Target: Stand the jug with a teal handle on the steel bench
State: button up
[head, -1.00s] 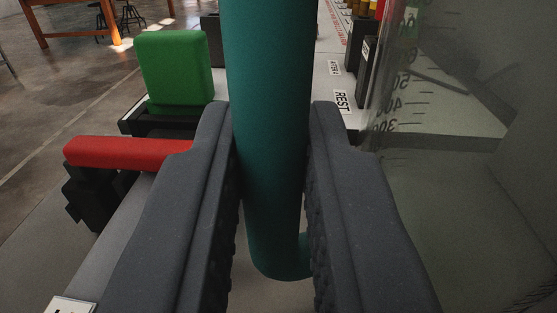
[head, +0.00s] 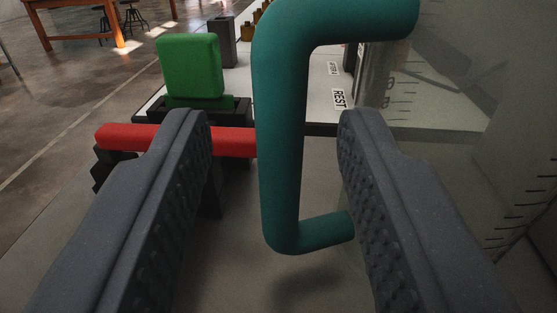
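The jug's teal handle (head: 280,140) stands upright in the middle of the head view, between my gripper's fingers. My gripper (head: 270,150) is open, with clear gaps between the handle and both dark grey fingers. The clear jug body (head: 455,150), with dark measuring marks, fills the right side, partly behind the right finger. The handle joins the jug at its upper and lower bends. A grey surface (head: 310,270) lies below the handle; the jug's base is hidden, so I cannot tell whether it rests there.
A red bar (head: 235,141) on black supports lies behind the left finger. A green block (head: 190,68) stands behind it on a black base. A white surface with a "REST" label (head: 339,99) is further back. An orange-brown table (head: 75,20) stands far left on open floor.

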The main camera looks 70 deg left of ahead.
jog(key=p+v, duration=0.1)
jog(key=v, duration=0.8)
jog(key=shift+d, duration=0.25)
jog(key=shift+r, duration=0.1)
